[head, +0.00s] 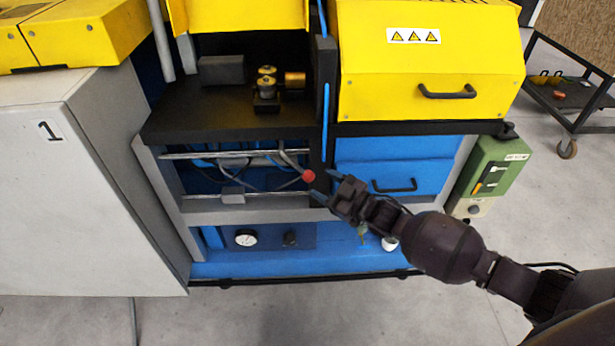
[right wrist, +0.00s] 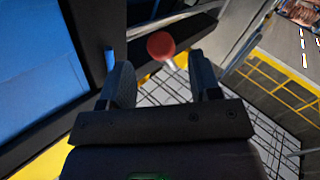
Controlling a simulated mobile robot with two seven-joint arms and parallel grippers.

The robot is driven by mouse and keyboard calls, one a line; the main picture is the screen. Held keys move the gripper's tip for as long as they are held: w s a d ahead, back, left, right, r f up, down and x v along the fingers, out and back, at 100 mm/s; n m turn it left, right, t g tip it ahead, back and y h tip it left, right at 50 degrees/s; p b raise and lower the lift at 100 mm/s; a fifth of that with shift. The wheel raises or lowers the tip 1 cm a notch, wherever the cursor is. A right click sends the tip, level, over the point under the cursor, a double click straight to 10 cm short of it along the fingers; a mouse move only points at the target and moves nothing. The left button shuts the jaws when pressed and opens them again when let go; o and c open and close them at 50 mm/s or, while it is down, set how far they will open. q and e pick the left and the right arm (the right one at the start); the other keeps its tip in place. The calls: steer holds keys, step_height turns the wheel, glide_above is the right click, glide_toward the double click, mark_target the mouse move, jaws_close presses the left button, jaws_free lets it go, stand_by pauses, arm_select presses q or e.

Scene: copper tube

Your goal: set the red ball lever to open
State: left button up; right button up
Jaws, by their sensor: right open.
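The red ball (head: 308,176) of the lever sits at the front of the machine, beside the black upright post. In the right wrist view the red ball (right wrist: 161,45) shows on a short pale metallic stem, just beyond the fingertips and roughly centred between them. My right gripper (head: 323,185) reaches in from the lower right and is open. In the right wrist view its two fingers (right wrist: 162,75) stand apart on either side of the lever's line, with no visible contact. The lever's pivot is hard to make out. My left gripper is not in view.
A blue drawer with a black handle (head: 394,186) lies right of the ball. Cables (head: 235,165) fill the open bay to its left. A pressure gauge (head: 246,238) sits on the lower blue panel. A green box (head: 497,170) stands at the right, and a white cabinet (head: 75,190) at the left.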

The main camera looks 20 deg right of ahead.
mark_target(308, 176)
steer(key=shift+b+x, duration=0.35)
steer(key=shift+x, duration=2.35)
jaws_close()
